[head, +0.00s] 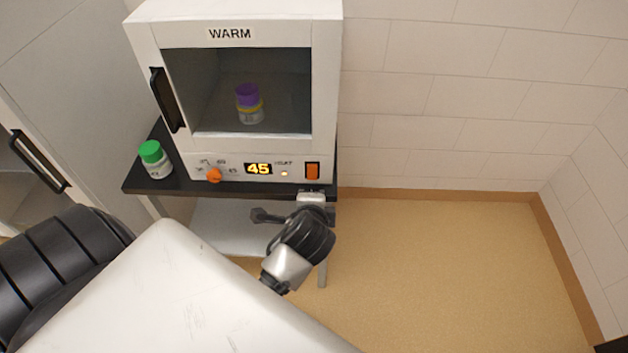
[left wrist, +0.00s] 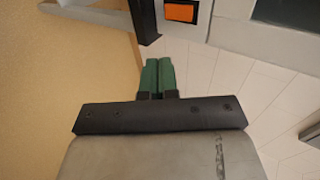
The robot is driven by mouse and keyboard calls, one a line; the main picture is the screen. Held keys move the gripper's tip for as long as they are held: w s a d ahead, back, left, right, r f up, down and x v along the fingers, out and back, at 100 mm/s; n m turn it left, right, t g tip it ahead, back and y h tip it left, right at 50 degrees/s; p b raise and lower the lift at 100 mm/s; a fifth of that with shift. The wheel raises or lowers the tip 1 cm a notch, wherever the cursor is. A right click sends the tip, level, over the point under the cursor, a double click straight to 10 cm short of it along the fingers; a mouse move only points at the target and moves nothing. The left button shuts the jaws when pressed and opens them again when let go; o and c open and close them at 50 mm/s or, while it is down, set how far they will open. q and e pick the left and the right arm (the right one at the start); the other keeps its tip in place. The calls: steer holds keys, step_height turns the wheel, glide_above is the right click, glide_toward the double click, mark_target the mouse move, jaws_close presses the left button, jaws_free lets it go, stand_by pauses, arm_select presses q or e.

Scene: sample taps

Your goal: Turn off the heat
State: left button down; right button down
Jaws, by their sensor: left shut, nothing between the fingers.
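A white heating cabinet (head: 152,45) labelled WARM stands on a dark-topped stand, its window facing me. Its panel has an orange knob (head: 214,175), a lit display (head: 258,169) reading 45, a small glowing lamp (head: 284,174) and an orange switch (head: 312,170) at the right end. The orange switch also shows at the top of the left wrist view (left wrist: 181,12). My left gripper (left wrist: 159,62) has its green fingers together and empty, apart from the switch. In the head view the left hand is just below the switch, its fingertips not clearly visible. My right gripper is not seen.
A purple-capped jar (head: 248,104) sits inside the cabinet. A green-capped jar (head: 154,160) stands on the stand's dark top (head: 140,185), left of the cabinet. A black door handle (head: 167,100) sticks out at the window's left. Open floor (head: 440,265) lies to the right.

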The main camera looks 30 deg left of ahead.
arm_select(q)
glide_toward(314, 176)
step_height(314, 176, down, 4)
steer(key=w, duration=0.1)
steer(key=w+a, duration=0.1)
steer(key=w, duration=0.1)
steer(key=w+a, duration=0.1)
steer(key=shift+w+a+f+p, duration=0.35)
steer(key=shift+w, duration=0.05)
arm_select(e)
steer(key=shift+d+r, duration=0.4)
arm_select(q)
steer(key=shift+w+a+f+b, duration=0.1)
steer(key=shift+f+b, duration=0.2)
steer(key=shift+b, duration=0.2)
steer(key=shift+r+t+y, duration=0.25)
steer(key=shift+t+y, duration=0.05)
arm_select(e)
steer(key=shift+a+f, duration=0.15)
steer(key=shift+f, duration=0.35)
arm_select(q)
steer(key=shift+r, duration=0.1)
